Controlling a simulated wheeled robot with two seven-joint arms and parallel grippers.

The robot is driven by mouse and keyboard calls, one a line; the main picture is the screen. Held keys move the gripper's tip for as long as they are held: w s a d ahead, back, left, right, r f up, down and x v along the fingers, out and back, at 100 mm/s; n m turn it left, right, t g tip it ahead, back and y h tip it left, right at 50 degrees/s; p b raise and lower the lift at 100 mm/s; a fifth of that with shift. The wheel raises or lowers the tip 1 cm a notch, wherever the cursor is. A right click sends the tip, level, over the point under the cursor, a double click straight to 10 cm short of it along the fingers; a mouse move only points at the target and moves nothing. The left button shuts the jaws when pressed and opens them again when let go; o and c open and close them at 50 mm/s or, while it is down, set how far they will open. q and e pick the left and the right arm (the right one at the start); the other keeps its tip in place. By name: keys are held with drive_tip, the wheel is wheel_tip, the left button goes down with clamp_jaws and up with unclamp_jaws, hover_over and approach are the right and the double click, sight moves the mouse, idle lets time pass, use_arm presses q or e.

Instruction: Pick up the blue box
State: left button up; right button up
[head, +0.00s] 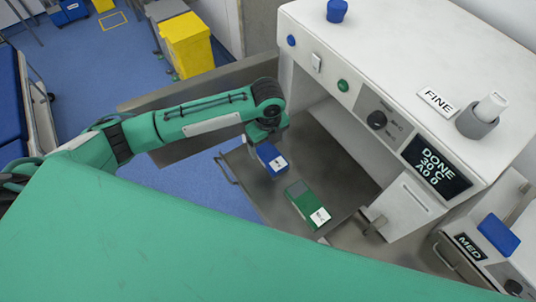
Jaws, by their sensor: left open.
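The blue box (271,158), with a white label on its end, sits on the grey metal tray (240,176) under the white machine. My left gripper (265,138) points down right above the blue box, at its far end. Its fingers are mostly hidden by the wrist and the box, so I cannot see whether they touch it. The gripper is open. My right gripper is not in view.
A green box (307,203) with a white label lies on the tray nearer to me. The white machine (400,60) overhangs the tray at the right. A second blue box-like item (498,234) sits on the unit marked MED. Blue floor (190,195) is clear at left.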

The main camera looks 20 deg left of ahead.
sight(268, 152)
use_arm(q)
drive_tip(key=shift+f, duration=3.15)
drive_tip(key=c, duration=1.2)
drive_tip(key=shift+w+r, duration=0.1)
drive_tip(key=shift+c, duration=0.4)
drive_tip(key=shift+o, duration=0.2)
drive_tip(key=shift+r, duration=0.15)
